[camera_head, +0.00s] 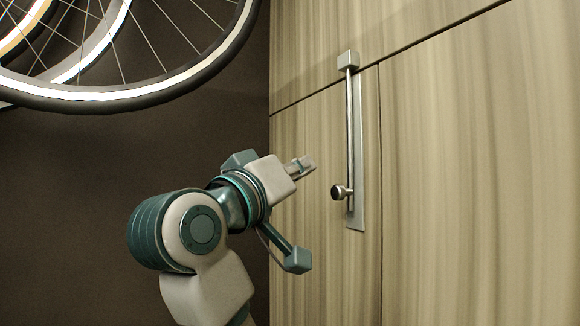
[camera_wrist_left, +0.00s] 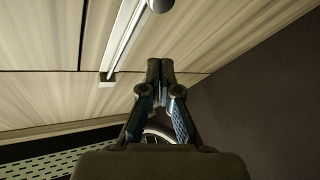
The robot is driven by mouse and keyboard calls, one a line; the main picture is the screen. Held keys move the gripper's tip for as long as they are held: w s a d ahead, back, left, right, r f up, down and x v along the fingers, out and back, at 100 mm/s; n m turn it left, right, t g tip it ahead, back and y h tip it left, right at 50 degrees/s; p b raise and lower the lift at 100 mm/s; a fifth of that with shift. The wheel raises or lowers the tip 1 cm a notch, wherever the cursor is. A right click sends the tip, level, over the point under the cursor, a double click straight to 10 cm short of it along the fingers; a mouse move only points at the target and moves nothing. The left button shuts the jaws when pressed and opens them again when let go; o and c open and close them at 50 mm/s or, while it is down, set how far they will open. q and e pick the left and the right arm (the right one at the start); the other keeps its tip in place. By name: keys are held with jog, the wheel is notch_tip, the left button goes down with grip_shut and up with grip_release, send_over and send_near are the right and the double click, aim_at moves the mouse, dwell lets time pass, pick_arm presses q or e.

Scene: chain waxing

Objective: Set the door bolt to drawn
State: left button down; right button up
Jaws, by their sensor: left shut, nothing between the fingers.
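The door bolt (camera_head: 350,130) is a long upright metal rod on a backing plate, fixed on the wood-grain cabinet door (camera_head: 318,150). Its upper end sits in a square metal keeper (camera_head: 347,60) above the horizontal seam. A round knob (camera_head: 339,192) sticks out near its lower end. My left gripper (camera_head: 309,163) is left of the rod, a little higher than the knob and apart from it. It is shut and empty. In the left wrist view the fingertips (camera_wrist_left: 160,65) are together, with the bolt (camera_wrist_left: 128,35) and knob (camera_wrist_left: 161,5) beyond. My right gripper is not in view.
Bicycle wheels (camera_head: 190,82) hang at the upper left, above my left arm. A dark wall (camera_head: 70,190) fills the left side. A second cabinet panel (camera_head: 480,190) lies right of the vertical seam. A perforated surface (camera_wrist_left: 50,163) shows in the left wrist view.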

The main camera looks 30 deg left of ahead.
aim_at(342, 192)
pick_arm(q)
jog(key=shift+w+d+f+p, duration=0.25)
jog(key=shift+w+d+f, duration=0.1)
jog(key=shift+w, duration=0.35)
jog(key=shift+w+d+f+p, duration=0.3)
jog(key=shift+w, duration=0.4)
jog(key=shift+w+d+f+p, duration=0.25)
jog(key=shift+w+d+f, duration=0.1)
jog(key=shift+w, duration=0.35)
notch_tip(342, 192, down, 4)
jog(key=b, duration=0.3)
jog(key=shift+a+f+b, duration=0.1)
jog(key=shift+a+b, duration=0.05)
jog(key=shift+b, duration=0.25)
